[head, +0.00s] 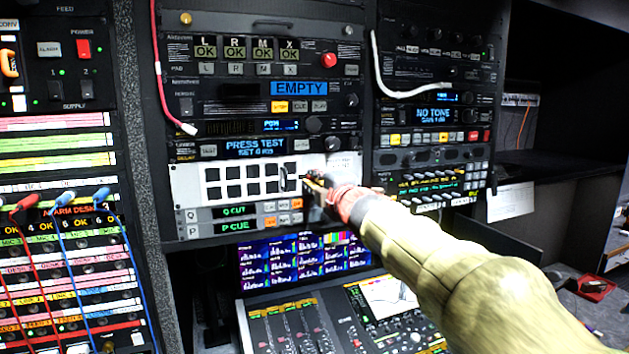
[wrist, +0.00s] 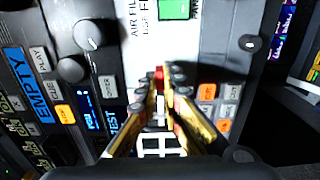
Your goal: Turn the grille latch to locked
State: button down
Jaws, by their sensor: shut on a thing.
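The white grille panel (head: 213,174) with dark square openings is at the centre of the rack in the head view. Its openings also show below the fingers in the wrist view (wrist: 148,154). My gripper (head: 308,181) is at the grille's right end, and in the wrist view its two yellow-and-black fingers (wrist: 160,88) close around a small part by the grille. A little red (wrist: 158,73) shows between the fingertips. The fingers hide most of the grille latch, so its angle cannot be told.
Above the grille in the head view are a display reading PRESS TEST (head: 256,145) and a round knob (head: 333,144). Button rows (head: 240,211) lie just below. Hanging cables (head: 60,240) are at the left. A green patch (wrist: 175,9) sits beside printed text in the wrist view.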

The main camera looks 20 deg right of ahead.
jog(key=shift+f, duration=0.1)
jog(key=c, duration=2)
grip_release()
jog(key=shift+o, duration=0.2)
jog(key=shift+s, duration=0.1)
jog(key=s, duration=1.1)
jog(key=shift+s, duration=0.4)
